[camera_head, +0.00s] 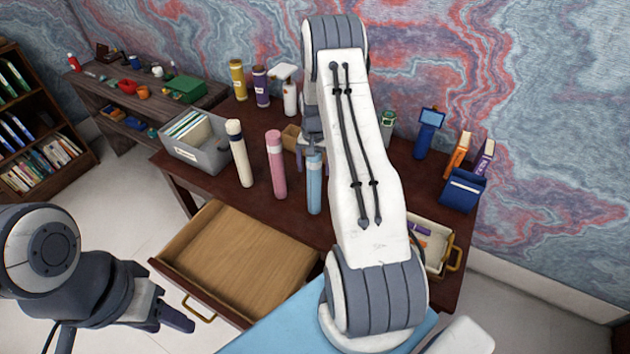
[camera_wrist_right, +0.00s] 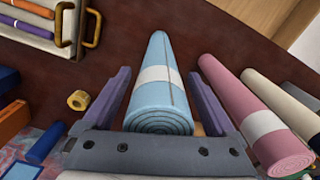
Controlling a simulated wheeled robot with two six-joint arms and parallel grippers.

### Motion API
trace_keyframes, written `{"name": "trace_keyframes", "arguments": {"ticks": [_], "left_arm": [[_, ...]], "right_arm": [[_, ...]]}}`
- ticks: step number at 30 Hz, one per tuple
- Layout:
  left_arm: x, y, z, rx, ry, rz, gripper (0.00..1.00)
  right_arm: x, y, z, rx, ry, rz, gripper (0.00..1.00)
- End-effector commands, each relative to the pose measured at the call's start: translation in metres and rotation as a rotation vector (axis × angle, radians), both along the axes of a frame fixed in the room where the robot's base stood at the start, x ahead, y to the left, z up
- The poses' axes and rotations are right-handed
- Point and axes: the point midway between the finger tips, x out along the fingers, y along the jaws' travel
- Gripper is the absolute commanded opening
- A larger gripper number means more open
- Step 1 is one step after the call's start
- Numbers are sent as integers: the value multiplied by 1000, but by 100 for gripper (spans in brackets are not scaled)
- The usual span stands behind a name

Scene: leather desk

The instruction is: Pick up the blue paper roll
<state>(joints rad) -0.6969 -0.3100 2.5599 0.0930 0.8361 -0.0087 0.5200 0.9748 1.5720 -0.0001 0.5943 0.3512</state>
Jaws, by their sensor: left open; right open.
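The blue paper roll (camera_head: 314,190) stands upright near the front edge of the desk, with a white band around it. In the right wrist view the blue paper roll (camera_wrist_right: 160,85) lies between the two open fingers of my right gripper (camera_wrist_right: 160,105), with a gap on each side. In the head view my right gripper (camera_head: 312,143) is at the top of the roll, partly hidden by my arm. My left gripper (camera_head: 172,312) is open and empty at the lower left, away from the desk top.
A pink roll (camera_head: 276,165) stands just left of the blue one, then a cream roll (camera_head: 240,155) and a grey file box (camera_head: 195,150). An open, empty drawer (camera_head: 240,262) juts out in front. A tray (camera_head: 440,240) with brass handles is at right.

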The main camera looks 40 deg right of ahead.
Motion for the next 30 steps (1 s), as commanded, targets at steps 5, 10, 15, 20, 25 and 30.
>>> {"name": "trace_keyframes", "arguments": {"ticks": [5, 10, 15, 20, 25, 30], "left_arm": [[0, 0, -1, 0, 0, 0, 50], [0, 0, -1, 0, 0, 0, 50], [0, 0, 0, 0, 0, 0, 50], [0, 0, -1, 0, 0, 0, 50], [0, 0, -7, 0, 0, 1, 50], [0, 0, -27, 0, 0, 3, 50]], "right_arm": [[0, 0, 0, 0, 0, 0, 57], [0, 0, 0, 0, 0, 0, 0], [0, 0, 1, 0, 0, 0, 0], [0, 0, 1, -1, -1, 0, 0], [1, -1, 8, -2, -3, 0, 0], [2, -1, 32, -4, -7, 0, 0]]}}
